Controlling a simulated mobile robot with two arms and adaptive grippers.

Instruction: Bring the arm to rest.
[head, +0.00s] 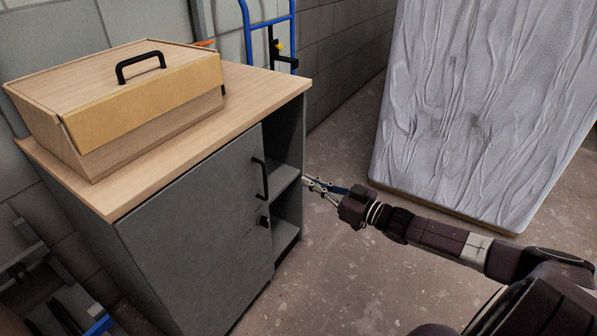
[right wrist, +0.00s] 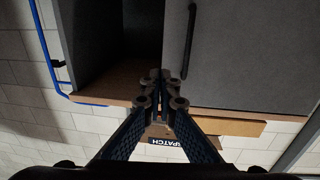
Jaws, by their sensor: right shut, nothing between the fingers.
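My right arm comes in from the lower right of the head view. Its gripper (head: 308,182) is shut and empty, in front of the open shelf side of the grey cabinet (head: 190,240). In the right wrist view the closed fingers (right wrist: 160,78) lie across the cabinet's wooden top edge, with nothing between them. From these views I cannot tell exactly how far the fingertips are from the cabinet. My left gripper is not in view.
The cabinet door is shut, with a black handle (head: 261,178). A wooden box (head: 140,110) with a lid handle stands on the cabinet top. A blue hand truck (head: 246,25) stands behind. A wrapped white stack (head: 480,100) stands right. Bare floor (head: 330,270) lies between.

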